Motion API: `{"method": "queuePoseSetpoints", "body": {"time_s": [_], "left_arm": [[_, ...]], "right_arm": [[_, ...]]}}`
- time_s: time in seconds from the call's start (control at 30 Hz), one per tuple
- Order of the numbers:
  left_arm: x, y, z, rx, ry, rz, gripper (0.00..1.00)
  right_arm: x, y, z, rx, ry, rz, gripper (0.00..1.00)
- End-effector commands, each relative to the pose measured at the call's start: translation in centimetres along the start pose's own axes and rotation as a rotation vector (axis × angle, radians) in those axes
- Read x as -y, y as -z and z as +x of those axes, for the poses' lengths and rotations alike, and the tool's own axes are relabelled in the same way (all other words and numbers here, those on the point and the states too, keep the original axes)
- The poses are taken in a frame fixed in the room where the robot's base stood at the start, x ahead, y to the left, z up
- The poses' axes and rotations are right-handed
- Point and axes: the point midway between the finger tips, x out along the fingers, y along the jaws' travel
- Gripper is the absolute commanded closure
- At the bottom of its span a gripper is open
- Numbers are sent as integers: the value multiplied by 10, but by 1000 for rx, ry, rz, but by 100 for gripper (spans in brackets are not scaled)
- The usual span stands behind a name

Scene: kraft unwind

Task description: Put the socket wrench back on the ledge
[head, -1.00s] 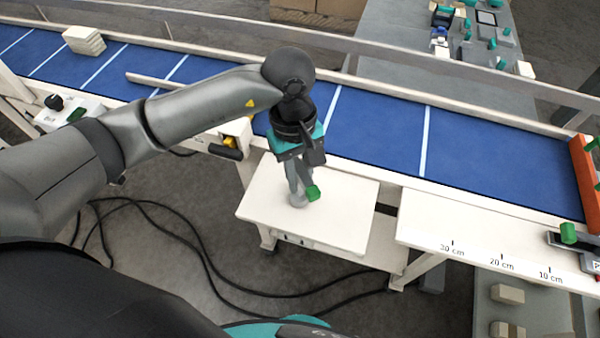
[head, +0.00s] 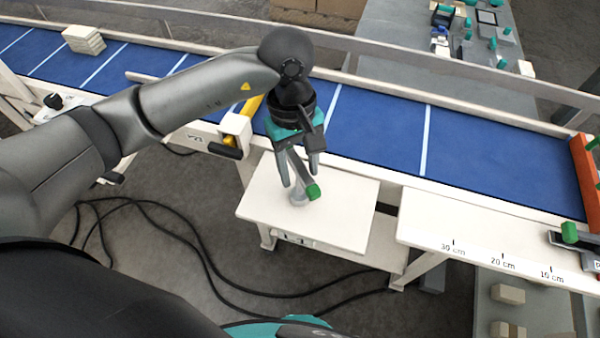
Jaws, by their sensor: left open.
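The socket wrench (head: 301,180) shows as a dark grey bar with a green end (head: 313,191). It slopes down to the right over the white ledge (head: 335,222), near a pale round piece on the ledge's surface. My left gripper (head: 299,177) is open, pointing down above the ledge, with one finger on either side of the wrench. The fingers stand apart from each other; whether either still touches the wrench I cannot tell. The wrench's upper part is partly hidden by the gripper. My right gripper is out of view.
A blue conveyor (head: 375,130) with white rails runs behind the ledge. A white bench with a printed centimetre scale (head: 440,226) stands to the right. A yellow-handled fixture (head: 236,130) is close left of the gripper. Black cables (head: 190,235) lie on the floor.

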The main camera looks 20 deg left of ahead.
Motion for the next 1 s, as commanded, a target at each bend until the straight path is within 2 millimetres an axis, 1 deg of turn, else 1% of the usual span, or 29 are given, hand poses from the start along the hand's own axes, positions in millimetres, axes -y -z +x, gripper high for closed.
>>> {"method": "queuePoseSetpoints", "body": {"time_s": [0.1,0.3,0.4,0.5,0.7,1.0], "left_arm": [[-1,1,-25,-5,-6,2,45],[-1,1,-65,-4,-4,0,45],[-1,0,-80,-2,-3,1,45],[-1,0,-90,0,-2,0,45],[0,0,-99,1,0,1,45],[0,-1,-99,3,-1,1,45]], "right_arm": [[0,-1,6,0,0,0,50],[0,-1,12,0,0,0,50],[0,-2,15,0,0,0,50],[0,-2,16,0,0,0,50],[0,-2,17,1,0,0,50],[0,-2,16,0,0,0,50]]}}
